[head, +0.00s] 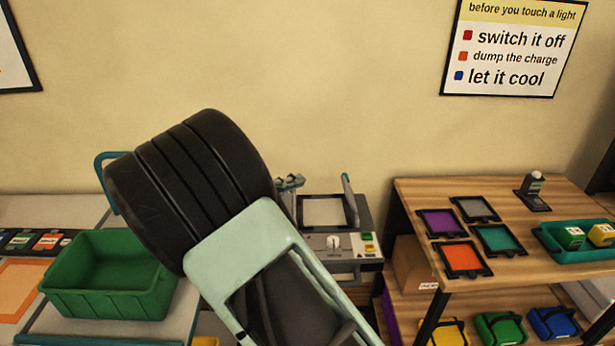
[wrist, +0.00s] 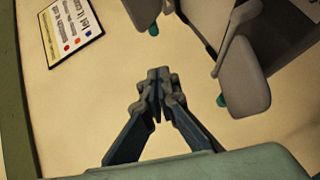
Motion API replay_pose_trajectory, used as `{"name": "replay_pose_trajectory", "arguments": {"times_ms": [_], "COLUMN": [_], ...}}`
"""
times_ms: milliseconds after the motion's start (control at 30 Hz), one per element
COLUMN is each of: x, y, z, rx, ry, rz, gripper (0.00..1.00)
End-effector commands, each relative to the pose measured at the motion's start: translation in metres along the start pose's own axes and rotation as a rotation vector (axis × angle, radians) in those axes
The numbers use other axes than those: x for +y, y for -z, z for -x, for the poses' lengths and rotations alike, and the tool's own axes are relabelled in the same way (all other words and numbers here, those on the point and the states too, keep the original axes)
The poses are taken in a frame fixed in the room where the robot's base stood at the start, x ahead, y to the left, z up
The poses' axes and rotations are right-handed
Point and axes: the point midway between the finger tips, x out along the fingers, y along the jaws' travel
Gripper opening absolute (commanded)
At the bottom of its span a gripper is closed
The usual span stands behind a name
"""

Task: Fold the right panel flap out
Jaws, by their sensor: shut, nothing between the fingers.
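A grey device (head: 362,242) with a pale framed panel (head: 325,211) on top stands in the middle of the head view, partly behind my arm. A narrow grey flap (head: 350,202) with a teal tip stands up at the panel's right side, seen nearly edge-on. My gripper (head: 289,182) is just left of the panel, mostly hidden by my arm. In the wrist view its fingers (wrist: 160,78) are closed together with nothing between them. Grey parts (wrist: 241,70) with teal ends show there at upper right, apart from the fingertips; I cannot tell which parts they are.
A green bin (head: 110,290) stands left on a pale table. A wooden shelf unit (head: 410,190) on the right holds coloured framed panels (head: 462,258), a small stand (head: 533,192) and a teal tray (head: 560,252). A wall sign (head: 513,47) hangs above it.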

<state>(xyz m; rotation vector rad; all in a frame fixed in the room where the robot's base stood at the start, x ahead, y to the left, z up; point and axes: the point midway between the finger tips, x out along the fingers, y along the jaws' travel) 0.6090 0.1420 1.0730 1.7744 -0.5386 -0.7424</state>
Motion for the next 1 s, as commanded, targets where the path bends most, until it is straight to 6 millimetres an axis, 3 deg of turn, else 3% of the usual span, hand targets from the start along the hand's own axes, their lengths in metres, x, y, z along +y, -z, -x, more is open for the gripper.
{"name": "replay_pose_trajectory", "arguments": {"times_ms": [433, 700, 1000], "x": [0.003, 0.002, 0.002], "y": [-0.002, -0.025, -0.028], "z": [-0.092, -0.113, -0.115], "rx": [-0.004, -0.001, 0.001], "ry": [-0.002, -0.001, -0.001], "rz": [0.002, 0.001, 0.000], "gripper": [0.00, 0.00, 0.00]}}
